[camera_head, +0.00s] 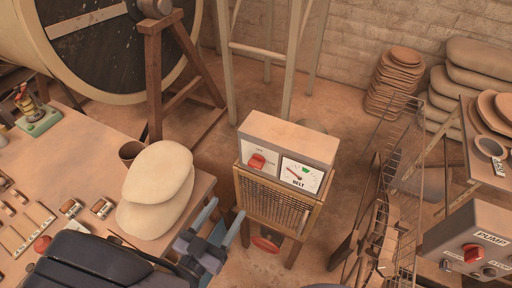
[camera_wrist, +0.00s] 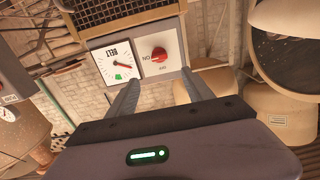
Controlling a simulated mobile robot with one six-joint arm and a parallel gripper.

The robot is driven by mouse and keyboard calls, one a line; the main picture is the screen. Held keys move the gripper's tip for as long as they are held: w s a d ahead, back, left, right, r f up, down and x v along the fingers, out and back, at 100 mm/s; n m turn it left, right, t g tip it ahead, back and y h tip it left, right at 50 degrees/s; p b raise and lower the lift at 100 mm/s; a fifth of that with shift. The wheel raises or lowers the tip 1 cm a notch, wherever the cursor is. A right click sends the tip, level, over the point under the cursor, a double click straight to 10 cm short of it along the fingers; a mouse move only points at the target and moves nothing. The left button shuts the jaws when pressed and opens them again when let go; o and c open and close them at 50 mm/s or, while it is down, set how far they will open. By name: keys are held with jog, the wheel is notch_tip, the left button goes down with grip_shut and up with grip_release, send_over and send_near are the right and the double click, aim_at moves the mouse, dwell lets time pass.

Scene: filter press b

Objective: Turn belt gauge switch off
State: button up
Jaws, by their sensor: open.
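The belt gauge box (camera_head: 285,140) stands on a wooden stand in the head view's middle. Its face bears a red rotary switch (camera_head: 257,162) on a white plate, left of a dial marked BELT (camera_head: 301,175). In the wrist view the box is upside down, with the red switch (camera_wrist: 159,54) right of the dial (camera_wrist: 118,62). Small ON and OFF labels sit by the switch; its exact setting is hard to read. My gripper (camera_head: 222,222) is open and empty, in front of the box at lower left. In the wrist view its fingertips (camera_wrist: 161,77) straddle the switch's line, apart from it.
A wire rack (camera_head: 400,165) stands right of the box. A grey PUMP panel (camera_head: 475,245) is at lower right. A large drum (camera_head: 120,40) is behind left.

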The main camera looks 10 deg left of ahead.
aim_at(254, 168)
jog(key=b+x, duration=0.2)
jog(key=x, duration=1.3)
jog(key=shift+d+b, duration=0.15)
jog(key=shift+b, duration=0.2)
grip_shut()
jog(key=shift+n, duration=0.3)
jog(key=n+p, duration=0.2)
jog(key=n, duration=0.2)
jog(key=shift+s+n, duration=0.1)
jog(key=shift+n, duration=0.2)
jog(key=n+p, duration=0.2)
jog(key=n, duration=0.2)
jog(key=n+p, duration=0.2)
jog(key=n, duration=0.2)
jog(key=shift+n, duration=0.4)
jog(key=shift+n+p, duration=1.1)
jog(key=shift+n, duration=0.8)
jog(key=shift+f, duration=0.1)
